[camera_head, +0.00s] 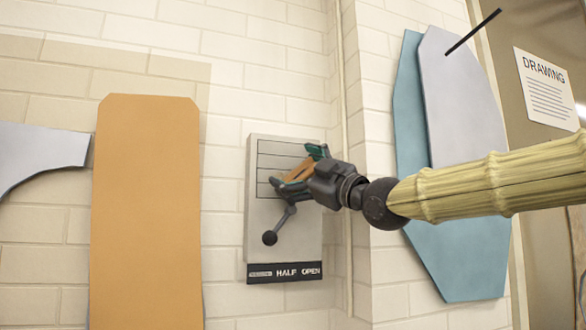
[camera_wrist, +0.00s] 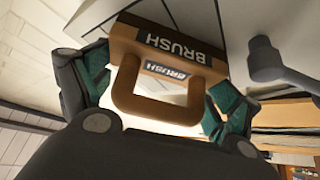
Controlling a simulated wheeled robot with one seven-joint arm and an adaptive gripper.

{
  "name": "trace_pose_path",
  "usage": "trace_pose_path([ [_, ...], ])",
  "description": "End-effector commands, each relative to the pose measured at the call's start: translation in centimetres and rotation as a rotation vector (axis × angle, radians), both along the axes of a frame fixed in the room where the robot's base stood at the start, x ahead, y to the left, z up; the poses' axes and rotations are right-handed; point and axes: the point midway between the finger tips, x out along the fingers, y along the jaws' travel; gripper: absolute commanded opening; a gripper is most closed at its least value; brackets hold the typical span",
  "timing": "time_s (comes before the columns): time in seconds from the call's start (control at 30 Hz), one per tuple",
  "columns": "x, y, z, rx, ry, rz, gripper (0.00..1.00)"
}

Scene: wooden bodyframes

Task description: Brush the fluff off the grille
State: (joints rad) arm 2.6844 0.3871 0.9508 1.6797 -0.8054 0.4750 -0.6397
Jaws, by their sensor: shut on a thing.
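My gripper (camera_head: 301,170) is shut on a brown wooden brush (camera_head: 299,171) in front of the grille. In the wrist view the brush (camera_wrist: 165,48) has a block marked BRUSH and a looped handle, with green finger pads on either side. The grille (camera_head: 271,150) is the set of dark horizontal slots in the upper part of a pale grey wall panel (camera_head: 310,237). The brush and gripper cover the right part of the slots. Whether the bristles touch the grille is hidden. I cannot make out any fluff.
A dark lever with a ball knob (camera_head: 270,238) juts from the panel below the gripper. A HALF OPEN label (camera_head: 285,272) runs along the panel's bottom. An orange board (camera_head: 146,210) hangs at left. Grey (camera_head: 465,110) and teal (camera_head: 455,265) boards hang at right behind my arm.

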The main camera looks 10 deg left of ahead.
Motion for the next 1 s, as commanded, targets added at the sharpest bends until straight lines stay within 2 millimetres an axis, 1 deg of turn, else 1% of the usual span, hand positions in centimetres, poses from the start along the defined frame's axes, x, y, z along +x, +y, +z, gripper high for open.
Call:
trace_pose_path([
  [0.4,1.9,-2.4,0.1,0.002,0.001,-0.003,0.71],
  [0.63,1.9,-3.0,0.1,0.002,-0.001,-0.008,0.71],
  [0.83,1.7,-2.7,0.1,0.003,-0.003,-0.010,0.71],
  [1.0,1.0,-1.7,0.0,0.003,-0.003,-0.008,0.71],
])
